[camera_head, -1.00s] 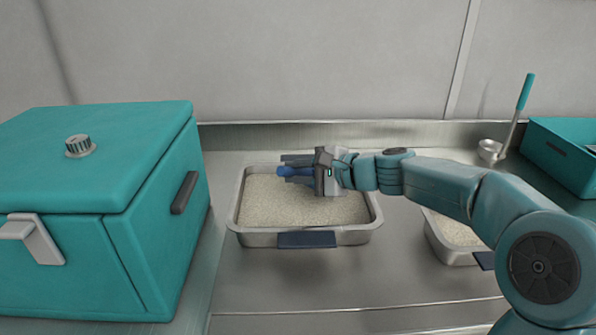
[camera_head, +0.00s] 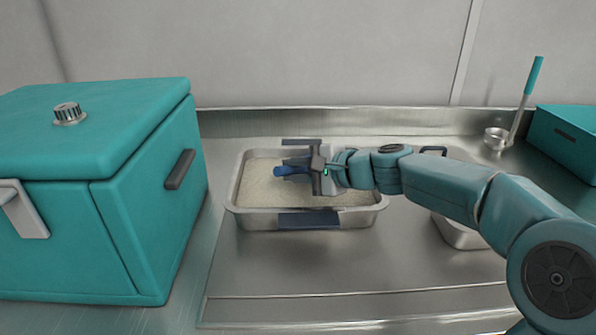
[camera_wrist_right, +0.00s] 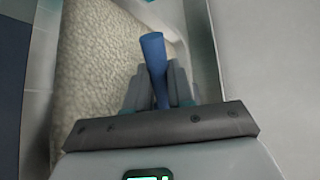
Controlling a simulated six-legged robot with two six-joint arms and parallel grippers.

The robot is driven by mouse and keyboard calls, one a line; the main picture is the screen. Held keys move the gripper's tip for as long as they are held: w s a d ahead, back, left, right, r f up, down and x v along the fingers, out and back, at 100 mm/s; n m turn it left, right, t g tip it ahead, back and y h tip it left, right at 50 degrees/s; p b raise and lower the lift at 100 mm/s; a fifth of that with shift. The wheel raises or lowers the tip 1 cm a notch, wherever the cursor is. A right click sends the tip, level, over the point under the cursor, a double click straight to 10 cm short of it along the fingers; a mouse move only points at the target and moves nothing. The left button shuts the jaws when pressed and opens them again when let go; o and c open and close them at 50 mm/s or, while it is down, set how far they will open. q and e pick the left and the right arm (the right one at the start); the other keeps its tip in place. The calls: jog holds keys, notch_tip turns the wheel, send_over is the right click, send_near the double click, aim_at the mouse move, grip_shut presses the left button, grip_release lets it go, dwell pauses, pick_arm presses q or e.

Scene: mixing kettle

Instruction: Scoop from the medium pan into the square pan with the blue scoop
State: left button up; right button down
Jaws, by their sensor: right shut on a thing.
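A metal pan (camera_head: 245,220) filled with pale grains (camera_head: 262,186) stands on the counter in the middle of the head view. My right gripper (camera_head: 297,168) is over this pan, shut on the blue scoop (camera_head: 282,171). Only the scoop's blue handle clearly shows; it also stands out between the fingers in the right wrist view (camera_wrist_right: 153,50). The scoop's bowl is hidden. A second metal pan (camera_head: 458,232) stands to the right, partly hidden behind my right arm. My left gripper is not in view.
A large teal box (camera_head: 150,220) with a dark handle stands close on the left. A ladle (camera_head: 497,138) with a teal handle and a teal bin (camera_head: 568,150) are at the back right. The counter in front of the pans is clear.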

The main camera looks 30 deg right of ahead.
jog(key=shift+s+a+f+n+h+b, duration=0.15)
jog(key=shift+a+f+n+b, duration=0.15)
jog(key=shift+f+b, duration=0.4)
jog(key=shift+a+f+n+h+b, duration=0.15)
jog(key=shift+f+n+b, duration=0.15)
jog(key=shift+f+b, duration=0.4)
jog(key=shift+s+a+f+n+b, duration=0.2)
jog(key=shift+a+f+n+b, duration=0.2)
jog(key=shift+f+b, duration=0.25)
notch_tip(320, 180, up, 8)
jog(key=p, duration=0.8)
jog(key=shift+w, duration=0.15)
jog(key=shift+w+a+f, duration=0.1)
jog(key=shift+f, duration=0.1)
jog(key=shift+r, duration=0.1)
